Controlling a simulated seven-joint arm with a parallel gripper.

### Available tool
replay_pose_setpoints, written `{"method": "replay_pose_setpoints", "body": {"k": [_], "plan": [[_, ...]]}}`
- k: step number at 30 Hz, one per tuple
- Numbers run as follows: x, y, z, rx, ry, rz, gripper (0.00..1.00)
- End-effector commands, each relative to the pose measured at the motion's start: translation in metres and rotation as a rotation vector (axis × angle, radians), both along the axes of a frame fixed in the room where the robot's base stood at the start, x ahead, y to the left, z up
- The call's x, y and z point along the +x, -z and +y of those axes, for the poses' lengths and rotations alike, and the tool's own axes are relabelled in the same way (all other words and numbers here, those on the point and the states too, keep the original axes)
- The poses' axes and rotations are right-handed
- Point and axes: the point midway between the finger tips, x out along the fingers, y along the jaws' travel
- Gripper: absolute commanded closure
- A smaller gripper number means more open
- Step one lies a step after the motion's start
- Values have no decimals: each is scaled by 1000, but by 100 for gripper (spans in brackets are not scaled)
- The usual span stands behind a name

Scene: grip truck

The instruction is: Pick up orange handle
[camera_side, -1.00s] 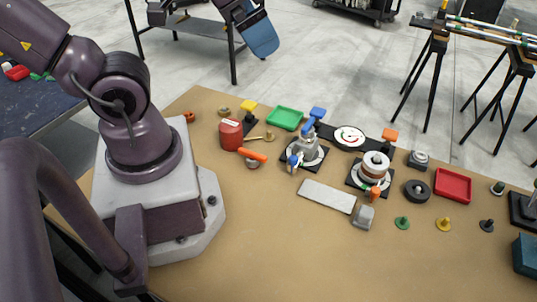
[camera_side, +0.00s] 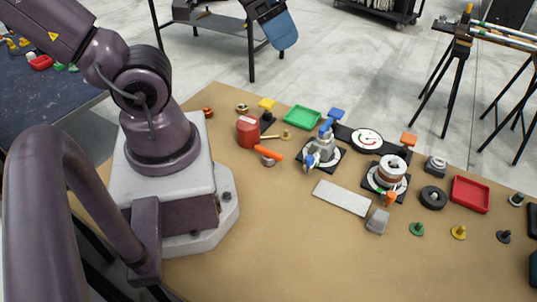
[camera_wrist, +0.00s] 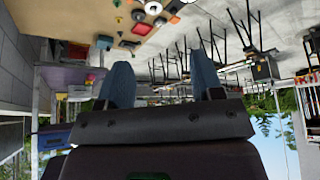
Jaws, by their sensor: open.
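The orange handle (camera_side: 268,155) is a short bar on a small grey round base on the tan table, left of the middle of the side view. It stands just right of and below a red canister (camera_side: 248,131). My gripper (camera_side: 282,30) shows at the top of the side view as a blue finger, high above and apart from the handle. In the wrist view, the two blue fingers of my gripper (camera_wrist: 162,78) are spread with nothing between them. I cannot pick out the handle in the wrist view.
A green tray (camera_side: 302,118), a fixture with a blue top (camera_side: 322,143), a white-topped round fixture (camera_side: 390,172) and a red tray (camera_side: 470,194) stand on the table. A flat pale plate (camera_side: 342,198) lies in front. The near table is clear.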

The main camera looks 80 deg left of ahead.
Motion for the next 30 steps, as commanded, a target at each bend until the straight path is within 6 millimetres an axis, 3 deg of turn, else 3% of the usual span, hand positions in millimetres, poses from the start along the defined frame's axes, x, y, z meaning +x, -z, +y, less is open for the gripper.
{"method": "replay_pose_setpoints", "body": {"k": [5,10,20,27,30], "plan": [[1,2,1,0,-4,10,40],[8,27,4,8,-15,141,40],[31,120,27,156,125,559,40],[34,191,43,248,389,800,40],[34,213,48,273,508,854,40]]}}
